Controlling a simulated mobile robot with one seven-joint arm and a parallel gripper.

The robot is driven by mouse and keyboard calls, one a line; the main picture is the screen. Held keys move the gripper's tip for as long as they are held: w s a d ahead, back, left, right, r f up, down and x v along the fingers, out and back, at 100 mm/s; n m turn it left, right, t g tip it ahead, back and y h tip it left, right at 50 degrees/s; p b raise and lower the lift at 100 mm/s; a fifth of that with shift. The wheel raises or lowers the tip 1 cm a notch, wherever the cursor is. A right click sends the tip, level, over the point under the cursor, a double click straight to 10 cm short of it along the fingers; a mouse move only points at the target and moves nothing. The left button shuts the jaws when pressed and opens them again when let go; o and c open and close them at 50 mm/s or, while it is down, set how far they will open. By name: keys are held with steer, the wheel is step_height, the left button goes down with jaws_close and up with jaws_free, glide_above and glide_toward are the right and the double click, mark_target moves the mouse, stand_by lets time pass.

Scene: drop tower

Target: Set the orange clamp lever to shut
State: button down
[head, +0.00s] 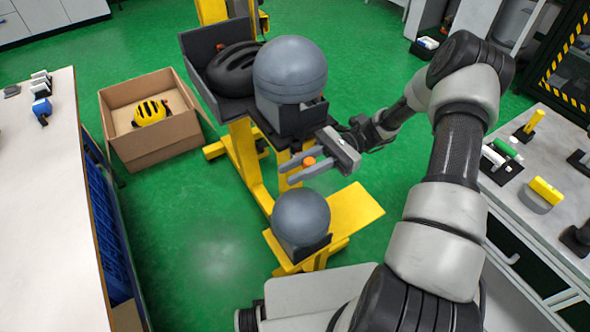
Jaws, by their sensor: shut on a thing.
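The orange clamp lever (309,161) shows as a small orange end beside the yellow drop tower (243,155), just below the dark block that bears the upper grey ball. My gripper (287,173) reaches in from the right with its two grey fingers pointing left. The fingers are on either side of the orange end and shut on it. The rest of the lever and its pivot are hidden by the fingers, so its angle cannot be told.
A grey ball (290,68) and a black helmet (236,68) sit on the tower's carriage above my gripper. Another grey ball (301,215) stands below on the yellow base. A cardboard box (172,153) holds a yellow helmet. Benches stand left (40,200) and right (560,225).

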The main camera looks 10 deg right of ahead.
steer(key=c, duration=1.5)
jaws_free()
step_height(320, 180, up, 10)
steer(key=shift+p, duration=0.85)
steer(key=shift+c, duration=0.2)
